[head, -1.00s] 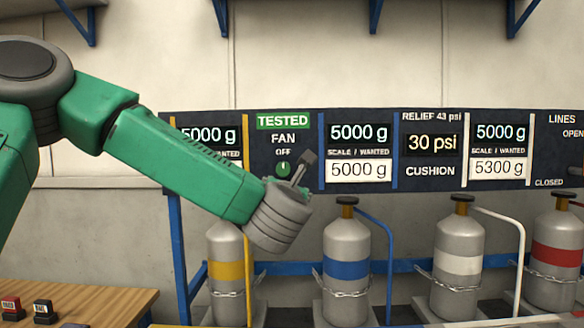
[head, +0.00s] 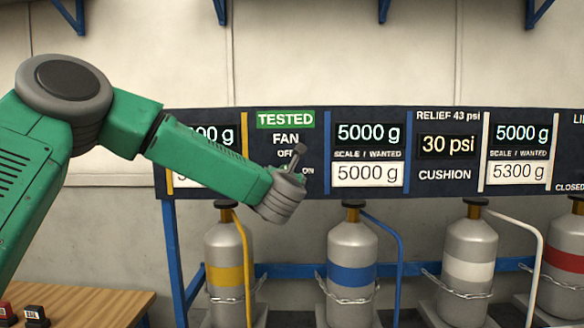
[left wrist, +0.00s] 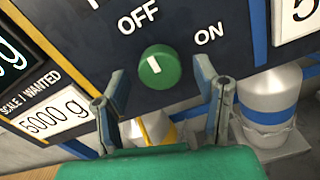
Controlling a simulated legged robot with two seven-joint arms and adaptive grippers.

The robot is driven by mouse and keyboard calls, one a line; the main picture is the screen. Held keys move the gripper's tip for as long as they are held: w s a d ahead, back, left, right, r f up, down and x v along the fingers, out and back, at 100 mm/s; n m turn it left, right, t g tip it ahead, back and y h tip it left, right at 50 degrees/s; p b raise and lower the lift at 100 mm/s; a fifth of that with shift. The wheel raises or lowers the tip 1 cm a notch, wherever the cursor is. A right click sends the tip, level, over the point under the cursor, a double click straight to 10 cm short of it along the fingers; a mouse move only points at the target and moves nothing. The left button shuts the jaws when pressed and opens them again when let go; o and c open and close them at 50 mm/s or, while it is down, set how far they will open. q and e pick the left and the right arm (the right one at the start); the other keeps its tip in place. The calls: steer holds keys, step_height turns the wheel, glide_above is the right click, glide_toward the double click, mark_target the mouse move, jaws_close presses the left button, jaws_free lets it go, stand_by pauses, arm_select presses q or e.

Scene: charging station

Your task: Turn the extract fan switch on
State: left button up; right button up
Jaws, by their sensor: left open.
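The fan switch is a round green knob (left wrist: 159,66) on the dark panel in the left wrist view. Its white mark points toward the word OFF, with ON printed to its right. In the head view the knob is hidden behind my left gripper (head: 297,156), below the FAN label (head: 286,138). My left gripper is open; in the left wrist view its fingers (left wrist: 161,76) stand on either side of the knob, apart from it. I cannot tell how far the fingertips are from the panel. My right gripper is not in view.
Gas cylinders with yellow (head: 229,275), blue (head: 350,271) and white (head: 468,268) bands stand chained below the panel. A hose (head: 390,240) curves beside the blue-banded one. A wooden table (head: 95,304) with small dark blocks is at lower left.

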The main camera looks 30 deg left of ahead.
arm_select(q)
steer(key=shift+w+d+r, duration=0.15)
steer(key=shift+w+r, duration=0.05)
steer(key=shift+w, duration=0.3)
steer(key=shift+w+d+r, duration=0.1)
steer(key=shift+w+r, duration=0.05)
steer(key=shift+w, duration=0.35)
steer(key=shift+d, duration=0.25)
steer(key=c, duration=0.3)
steer(key=shift+s+a, duration=0.1)
steer(key=shift+s, duration=0.05)
steer(key=c, duration=0.6)
steer(key=shift+s+a+f, duration=0.1)
steer(key=shift+s+a, duration=0.05)
steer(key=shift+a, duration=0.4)
steer(key=shift+s+a+f, duration=0.1)
steer(key=shift+a, duration=0.4)
steer(key=shift+c, duration=1.2)
steer(key=shift+w+a+f, duration=0.1)
steer(key=shift+a, duration=0.05)
steer(key=shift+w+f, duration=0.1)
steer(key=shift+w, duration=0.05)
steer(key=shift+c, duration=0.2)
steer(key=shift+d, duration=0.5)
steer(key=shift+a, duration=0.1)
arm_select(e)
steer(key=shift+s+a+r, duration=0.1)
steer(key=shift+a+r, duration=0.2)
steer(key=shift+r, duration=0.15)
